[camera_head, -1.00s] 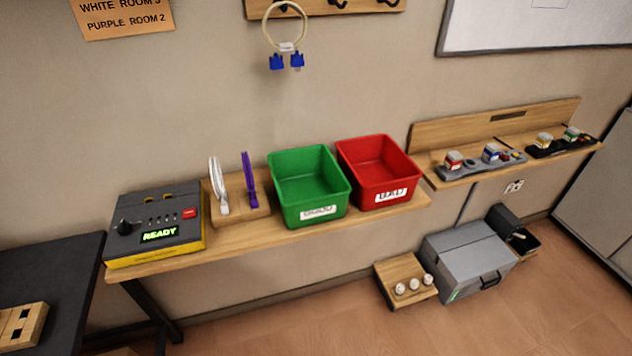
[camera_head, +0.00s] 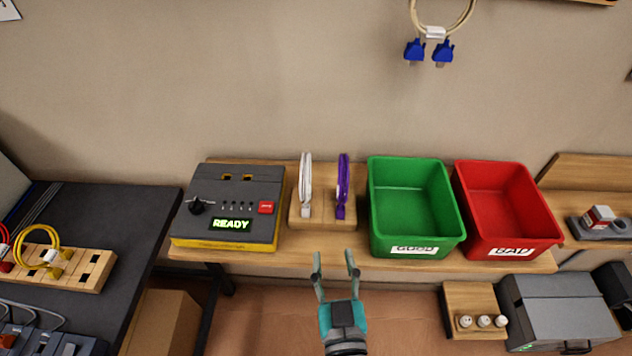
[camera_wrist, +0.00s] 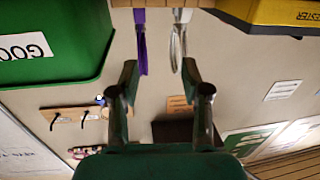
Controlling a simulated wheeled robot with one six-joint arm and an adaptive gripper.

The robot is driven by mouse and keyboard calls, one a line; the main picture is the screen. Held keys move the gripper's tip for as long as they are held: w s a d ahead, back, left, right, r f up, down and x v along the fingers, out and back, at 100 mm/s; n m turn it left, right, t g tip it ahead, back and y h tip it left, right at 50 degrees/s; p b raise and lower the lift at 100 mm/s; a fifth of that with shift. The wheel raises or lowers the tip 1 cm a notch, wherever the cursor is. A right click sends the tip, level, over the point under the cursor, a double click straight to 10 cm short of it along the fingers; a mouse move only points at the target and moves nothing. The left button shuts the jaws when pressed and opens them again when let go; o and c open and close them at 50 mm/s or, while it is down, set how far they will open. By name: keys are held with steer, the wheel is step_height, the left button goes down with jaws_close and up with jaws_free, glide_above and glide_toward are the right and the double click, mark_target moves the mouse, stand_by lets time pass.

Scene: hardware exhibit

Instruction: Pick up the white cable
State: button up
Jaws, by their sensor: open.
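The white cable (camera_head: 306,182) stands upright in a wooden holder (camera_head: 322,222) on the wooden shelf, beside the grey tester box. A purple cable (camera_head: 342,185) stands in the same holder, just to its right. My gripper (camera_head: 334,260) is open and empty, in front of the shelf and apart from both cables. In the wrist view, which looks upside down, the white cable (camera_wrist: 179,40) appears beyond the right finger of my open gripper (camera_wrist: 159,72). There the purple cable (camera_wrist: 141,42) is left of it, beyond the left finger.
The tester box (camera_head: 231,208) reading READY stands left of the holder. A green GOOD bin (camera_head: 412,225) and a red BAD bin (camera_head: 508,225) stand to the right. A blue-ended cable (camera_head: 436,32) hangs on the wall above. A dark table (camera_head: 120,215) is at left.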

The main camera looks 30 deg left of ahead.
glide_toward(306, 202)
steer(key=shift+y, duration=0.4)
steer(key=x, duration=0.4)
steer(key=shift+w+d, duration=0.1)
steer(key=shift+w, duration=0.2)
steer(key=shift+x, duration=3.2)
steer(key=shift+s+f, duration=0.1)
steer(key=shift+f, duration=0.1)
jaws_close()
